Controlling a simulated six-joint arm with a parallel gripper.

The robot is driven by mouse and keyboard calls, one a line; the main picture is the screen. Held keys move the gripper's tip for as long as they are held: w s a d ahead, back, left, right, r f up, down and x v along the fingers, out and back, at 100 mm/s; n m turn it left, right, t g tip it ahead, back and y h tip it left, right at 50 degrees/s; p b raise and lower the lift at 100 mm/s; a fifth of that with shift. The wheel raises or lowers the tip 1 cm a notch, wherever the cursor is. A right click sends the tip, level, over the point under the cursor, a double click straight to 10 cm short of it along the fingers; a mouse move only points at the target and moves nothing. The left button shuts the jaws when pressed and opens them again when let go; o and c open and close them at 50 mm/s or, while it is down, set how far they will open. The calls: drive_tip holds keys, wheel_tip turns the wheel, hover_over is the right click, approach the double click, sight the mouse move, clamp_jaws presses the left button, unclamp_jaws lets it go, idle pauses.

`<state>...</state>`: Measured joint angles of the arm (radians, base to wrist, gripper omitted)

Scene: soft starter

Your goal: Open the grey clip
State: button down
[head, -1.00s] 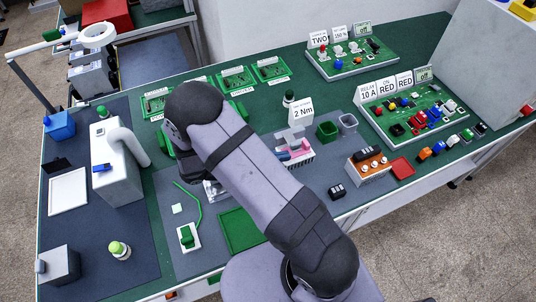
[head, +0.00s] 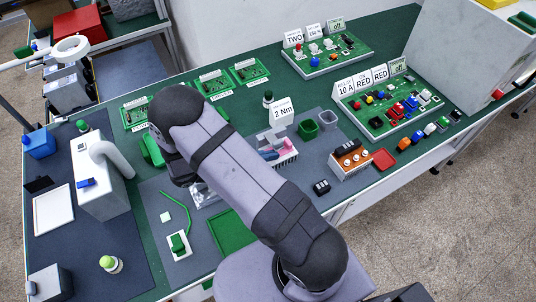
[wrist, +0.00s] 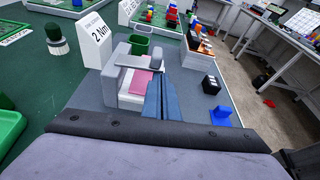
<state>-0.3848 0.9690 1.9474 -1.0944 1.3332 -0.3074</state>
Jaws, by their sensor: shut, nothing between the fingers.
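The grey clip (wrist: 140,63) shows in the wrist view as a grey bar and blocks over a white holder (wrist: 133,100) with a pink piece (wrist: 141,82) in it. In the head view the holder (head: 284,158) stands on the grey mat right of my arm, and the clip (head: 270,142) is small there, its exact position unclear. My gripper (wrist: 163,82) shows in the wrist view as two blue-grey fingers close together, empty. They appear just right of the pink piece; I cannot tell whether they touch the clip. In the head view my arm hides the gripper.
A "2 Nm" card (wrist: 96,42) and a green-capped bottle (wrist: 56,38) stand beyond the holder. Green (head: 308,128) and grey bins (head: 328,120) stand behind it. A black block (head: 321,187), an orange-topped terminal box (head: 350,160) and a red tray (head: 384,159) lie to the right.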

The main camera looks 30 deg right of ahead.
drive_tip(key=shift+r+n+g+p, duration=0.6)
drive_tip(key=shift+r+n+p, duration=0.1)
drive_tip(key=shift+r+p, duration=0.15)
drive_tip(key=shift+w+r+n+g+p, duration=0.3)
drive_tip(key=shift+r+n+g+p, duration=0.25)
drive_tip(key=shift+r+n, duration=0.35)
drive_tip(key=r+n, duration=0.1)
drive_tip(key=w+r+n+g, duration=0.1)
drive_tip(key=n, duration=0.1)
drive_tip(key=shift+w+n+g+h, duration=0.25)
drive_tip(key=shift+n+h, duration=0.05)
drive_tip(key=shift+h, duration=0.1)
drive_tip(key=shift+w+r, duration=0.2)
drive_tip(key=shift+w, duration=0.05)
drive_tip(key=w, duration=0.1)
drive_tip(key=w+r, duration=0.1)
drive_tip(key=w+b, duration=0.1)
drive_tip(key=shift+w+r, duration=0.35)
